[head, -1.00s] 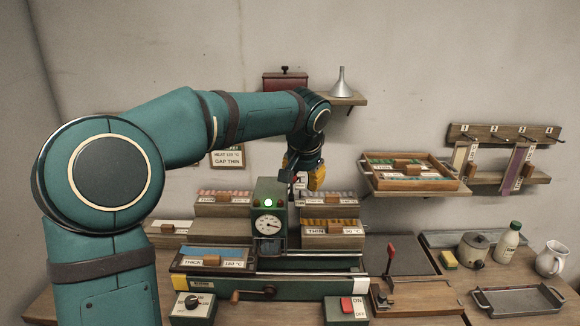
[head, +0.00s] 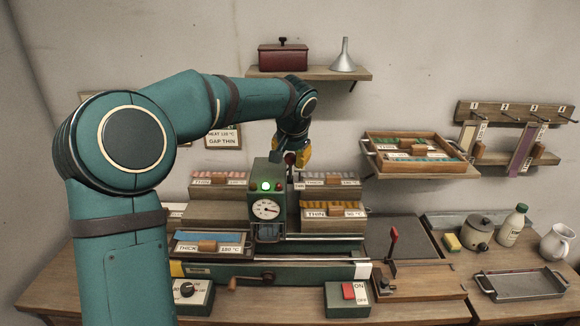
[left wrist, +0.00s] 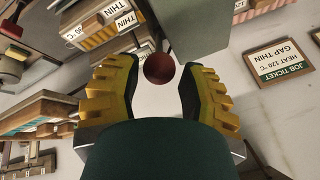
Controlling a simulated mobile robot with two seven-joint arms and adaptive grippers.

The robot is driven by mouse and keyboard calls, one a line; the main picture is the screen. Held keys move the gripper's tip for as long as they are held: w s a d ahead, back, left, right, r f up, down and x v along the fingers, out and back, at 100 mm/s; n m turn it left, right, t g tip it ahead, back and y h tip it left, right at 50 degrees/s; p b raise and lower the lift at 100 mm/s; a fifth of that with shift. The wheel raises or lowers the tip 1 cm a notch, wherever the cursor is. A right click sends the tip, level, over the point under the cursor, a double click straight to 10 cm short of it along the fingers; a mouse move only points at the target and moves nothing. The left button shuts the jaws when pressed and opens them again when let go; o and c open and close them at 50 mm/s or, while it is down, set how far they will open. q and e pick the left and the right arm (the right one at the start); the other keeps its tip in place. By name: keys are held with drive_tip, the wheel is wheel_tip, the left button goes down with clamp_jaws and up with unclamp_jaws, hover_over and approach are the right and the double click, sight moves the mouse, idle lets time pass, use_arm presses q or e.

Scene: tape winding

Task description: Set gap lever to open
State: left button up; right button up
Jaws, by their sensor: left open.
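The winding machine's teal housing (head: 267,190) stands mid-table in the head view, with a lit green lamp and a round dial. A round dark-red knob (head: 290,158) shows behind its upper right; I take it for the gap lever's knob. My left gripper (head: 299,158) is at this knob, with yellow fingers pointing down. In the left wrist view, the knob (left wrist: 158,67) sits between the spread fingers of the open gripper (left wrist: 160,76), with space on both sides. The lever's shaft and setting are hidden. My right gripper is not in view.
A job ticket (head: 223,138) on the wall reads heat 120 °C, gap thin. Labelled tape trays (head: 335,212) flank the housing closely. A separate red-handled lever (head: 393,236) stands at right. A shelf (head: 310,73) with a red box and funnel is above the gripper.

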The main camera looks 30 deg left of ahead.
sight(290, 169)
use_arm(q)
drive_tip(key=shift+x, duration=2.35)
clamp_jaws()
